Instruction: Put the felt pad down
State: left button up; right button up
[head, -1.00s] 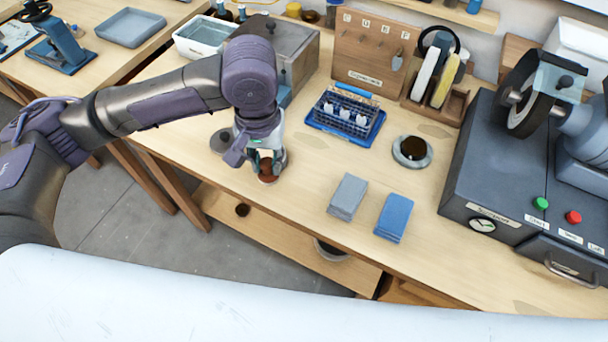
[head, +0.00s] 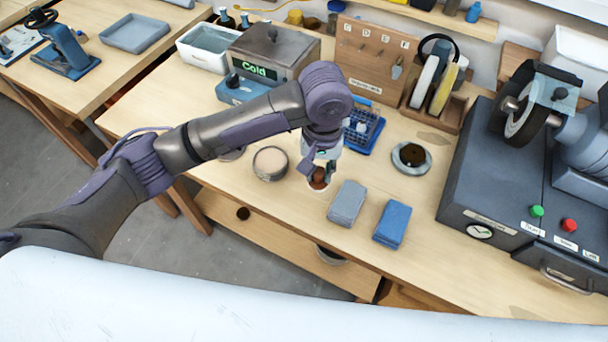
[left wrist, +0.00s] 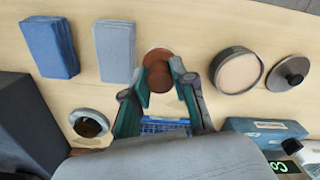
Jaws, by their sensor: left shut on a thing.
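My left gripper (head: 320,177) is shut on the felt pad (head: 318,183), a small round piece with a brown top and a pale rim below. It is low over the bench, left of the grey cloth stack; I cannot tell whether it touches the wood. In the left wrist view the brown top of the pad (left wrist: 157,66) shows between the fingertips (left wrist: 162,88). A round tin with pale contents (head: 270,162) stands open to the left of the pad; it also shows in the left wrist view (left wrist: 237,71). My right gripper is not in view.
Grey cloths (head: 347,203) and blue cloths (head: 391,224) lie to the right, near the bench's front edge. A knobbed lid (left wrist: 288,74) lies beside the tin.

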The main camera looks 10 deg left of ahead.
pick_arm(q)
jog(key=a+f, duration=0.1)
jog(key=w+a+f, duration=0.1)
jog(key=a, duration=0.1)
jog(key=shift+w, duration=0.2)
notch_tip(320, 180, down, 4)
jog(key=shift+a+f+p, duration=0.1)
jog(key=shift+p, duration=0.6)
jog(key=o, duration=1)
jog(key=shift+f, duration=0.1)
jog(key=shift+c, duration=0.2)
notch_tip(320, 180, up, 12)
jog(key=b, duration=0.2)
jog(key=shift+r, duration=0.2)
